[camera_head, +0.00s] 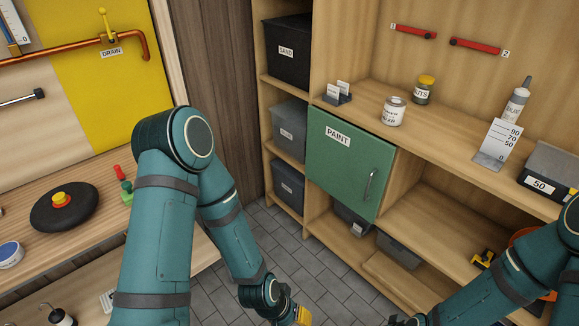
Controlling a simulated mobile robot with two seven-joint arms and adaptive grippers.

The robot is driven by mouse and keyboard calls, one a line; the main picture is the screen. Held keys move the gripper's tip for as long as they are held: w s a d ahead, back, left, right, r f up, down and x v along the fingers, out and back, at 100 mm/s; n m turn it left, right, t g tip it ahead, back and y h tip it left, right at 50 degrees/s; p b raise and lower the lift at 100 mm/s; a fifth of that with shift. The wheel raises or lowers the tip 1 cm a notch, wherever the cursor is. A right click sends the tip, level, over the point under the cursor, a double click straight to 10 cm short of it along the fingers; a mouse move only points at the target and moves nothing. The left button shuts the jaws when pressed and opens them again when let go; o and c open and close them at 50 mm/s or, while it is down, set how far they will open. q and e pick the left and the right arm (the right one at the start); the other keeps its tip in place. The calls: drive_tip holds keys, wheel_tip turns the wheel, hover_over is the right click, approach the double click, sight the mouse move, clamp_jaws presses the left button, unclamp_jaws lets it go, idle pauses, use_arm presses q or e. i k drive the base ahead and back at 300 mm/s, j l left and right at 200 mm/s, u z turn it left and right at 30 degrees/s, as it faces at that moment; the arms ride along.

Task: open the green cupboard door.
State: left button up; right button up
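The green cupboard door (345,160) is closed, flush with the front of the shelf unit. It has a white PAINT label at its upper left and a vertical metal handle (370,185) near its right edge. My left arm passes left of the door and reaches down to the bottom edge. A yellow part of my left gripper (303,315) shows there, well below the door; its fingers are cut off. My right arm comes in from the right, and only a dark sliver at its end (403,320) shows at the bottom edge. Neither gripper touches the door.
On the shelf above the door stand a white tin (393,111), a jar (424,90) and a label holder (338,94). Grey bins (288,131) fill cubbies at its left; open shelves lie at its right. Grey floor tiles (290,262) in front look clear.

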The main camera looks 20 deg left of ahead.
sight(349, 162)
drive_tip(key=u, duration=0.15)
drive_tip(key=i+l+z, duration=0.25)
drive_tip(key=i, duration=0.15)
drive_tip(key=i+l+z, duration=0.25)
drive_tip(key=i, duration=0.2)
